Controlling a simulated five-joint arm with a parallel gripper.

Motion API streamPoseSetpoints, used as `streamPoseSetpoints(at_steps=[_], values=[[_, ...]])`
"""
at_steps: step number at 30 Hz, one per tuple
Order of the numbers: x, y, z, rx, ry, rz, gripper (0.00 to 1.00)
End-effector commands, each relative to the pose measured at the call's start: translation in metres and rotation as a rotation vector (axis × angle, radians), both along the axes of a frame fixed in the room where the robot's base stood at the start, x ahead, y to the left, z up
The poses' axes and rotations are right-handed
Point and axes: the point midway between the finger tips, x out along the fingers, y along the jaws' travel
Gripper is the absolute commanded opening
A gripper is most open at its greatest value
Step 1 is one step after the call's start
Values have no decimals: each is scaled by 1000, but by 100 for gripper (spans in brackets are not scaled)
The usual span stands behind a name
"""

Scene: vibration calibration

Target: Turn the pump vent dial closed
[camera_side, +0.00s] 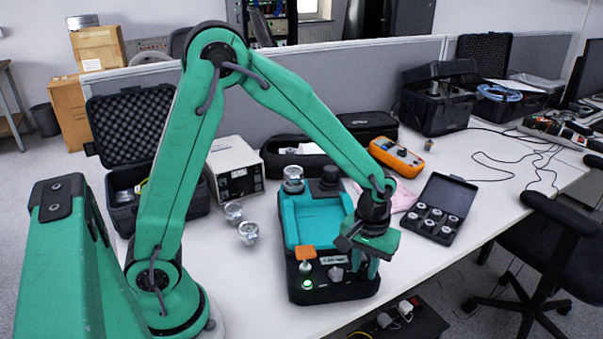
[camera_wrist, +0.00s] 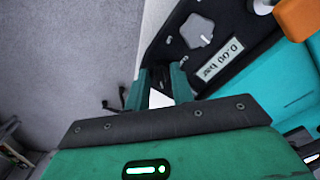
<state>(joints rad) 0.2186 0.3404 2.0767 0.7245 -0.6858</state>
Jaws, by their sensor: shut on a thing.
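The pump (camera_side: 318,222) is a black unit with a teal tray on the table, and its front panel also shows in the wrist view (camera_wrist: 225,75). My gripper (camera_side: 372,268) points down at the panel's right front corner. In the wrist view its two green fingers (camera_wrist: 158,88) are closed about a small dark part, apparently the vent dial, mostly hidden between them. I cannot read the dial's angle. A grey lobed knob (camera_side: 336,273) stands just left of the fingers, apart from them; it also shows in the wrist view (camera_wrist: 197,30). The display (camera_wrist: 220,59) reads 0.00 bar.
An orange block-like control (camera_side: 305,253) and a lit green button (camera_side: 307,284) are on the panel's left. An open black case (camera_side: 437,208) with several round pieces lies right of the pump. Metal parts (camera_side: 248,232) stand left. The table's front edge is close.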

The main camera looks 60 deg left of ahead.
Motion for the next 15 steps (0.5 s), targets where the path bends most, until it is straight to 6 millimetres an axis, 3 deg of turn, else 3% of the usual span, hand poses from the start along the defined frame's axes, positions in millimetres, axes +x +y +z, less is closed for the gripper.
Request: streamPoseSetpoints(at_steps=[15], values=[[0,0,1,0,0,385,1]])
